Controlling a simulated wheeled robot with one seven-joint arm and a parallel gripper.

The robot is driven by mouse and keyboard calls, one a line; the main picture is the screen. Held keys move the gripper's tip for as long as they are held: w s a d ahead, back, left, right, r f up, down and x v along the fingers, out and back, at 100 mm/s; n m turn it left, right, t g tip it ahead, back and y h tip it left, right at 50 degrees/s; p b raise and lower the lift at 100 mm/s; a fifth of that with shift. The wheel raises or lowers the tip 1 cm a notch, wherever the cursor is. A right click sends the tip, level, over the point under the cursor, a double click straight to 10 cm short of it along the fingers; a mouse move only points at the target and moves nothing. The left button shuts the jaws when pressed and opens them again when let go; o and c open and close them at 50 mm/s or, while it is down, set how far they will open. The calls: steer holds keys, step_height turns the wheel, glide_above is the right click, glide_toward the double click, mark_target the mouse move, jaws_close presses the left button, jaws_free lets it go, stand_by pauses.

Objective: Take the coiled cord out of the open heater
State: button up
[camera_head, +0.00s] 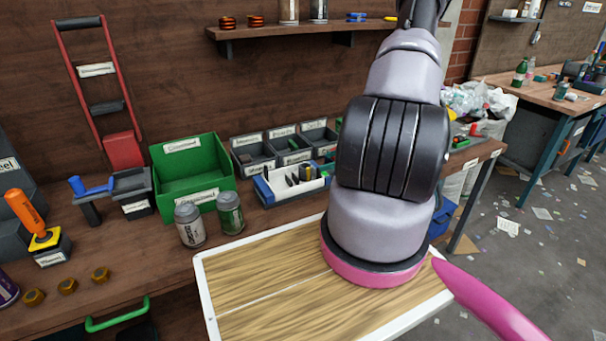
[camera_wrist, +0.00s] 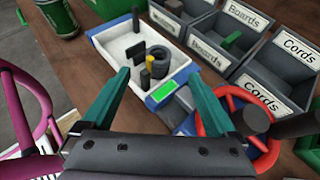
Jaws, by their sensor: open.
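The open heater (camera_head: 262,193) is a white tray-like shell with blue ends on the bench; in the wrist view its white wall (camera_wrist: 112,48) and a blue end with a green display show. Inside stand small dark parts and a yellow-topped one. A black ring-like piece (camera_wrist: 161,52), seemingly the coiled cord, lies among them, partly covered by the yellow-topped part. My gripper (camera_wrist: 159,75) is open, its two teal fingers apart and empty, with the heater's near end between and beyond the fingertips. In the head view my arm hides the gripper.
Grey bins labelled Boards (camera_wrist: 205,52) and Cords (camera_wrist: 285,55) stand beyond and right of the heater. A red ring-shaped thing with black parts (camera_wrist: 205,122) is close to my right finger. A green bin (camera_head: 185,165) and two cans (camera_head: 190,225) stand left of the heater.

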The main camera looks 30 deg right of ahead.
mark_target(305, 165)
steer(key=shift+x, duration=0.95)
steer(key=x, duration=0.4)
steer(key=shift+a+r, duration=0.2)
steer(key=shift+a, duration=0.1)
steer(key=shift+w+a+f, duration=0.25)
steer(key=shift+w+a, duration=0.05)
steer(key=shift+w, duration=0.15)
jaws_close()
steer(key=shift+r, duration=0.15)
